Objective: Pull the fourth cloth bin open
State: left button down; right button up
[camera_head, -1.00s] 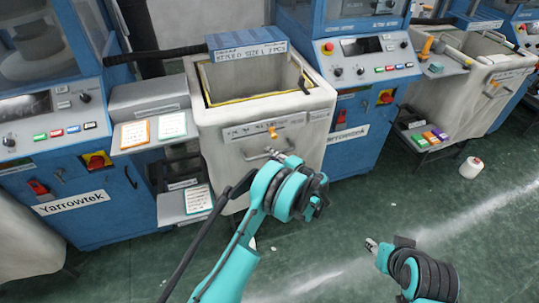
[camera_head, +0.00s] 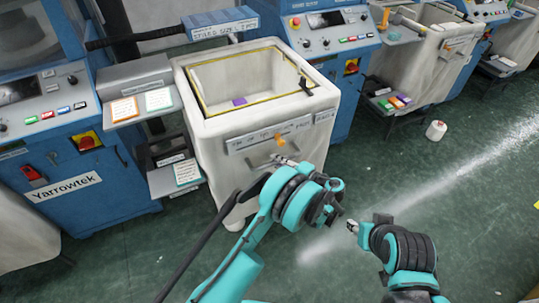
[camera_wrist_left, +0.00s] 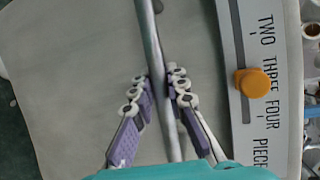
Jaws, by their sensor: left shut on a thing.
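The cream cloth bin (camera_head: 222,178) stands pulled out in front of the blue machines. Its open top has a yellow inner edge, and a small purple item (camera_head: 239,101) lies inside. My left gripper (camera_head: 284,161) is at the bin's front. In the left wrist view its purple-padded fingers (camera_wrist_left: 159,82) are shut on the metal bar handle (camera_wrist_left: 149,30), one on each side. Beside the handle is a strip with an orange slider (camera_wrist_left: 253,82), lettered TWO THREE FOUR. My right gripper (camera_head: 352,227) is off to the right above the floor, touching nothing; its jaw opening is unclear.
A grey stand with cards (camera_head: 124,109) is close to the bin's left. A blue machine (camera_head: 352,95) is behind and right. Another cream bin (camera_head: 436,70) stands farther right. A white cone (camera_head: 436,130) is on the floor. The green floor in front is mostly clear.

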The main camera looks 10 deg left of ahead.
pick_arm(q)
jog(key=s+d, duration=0.4)
jog(key=s, duration=0.2)
jog(key=shift+s, duration=0.1)
jog(key=c, duration=1.5)
grip_release()
jog(key=shift+v, duration=4.15)
jog(key=shift+d, duration=0.1)
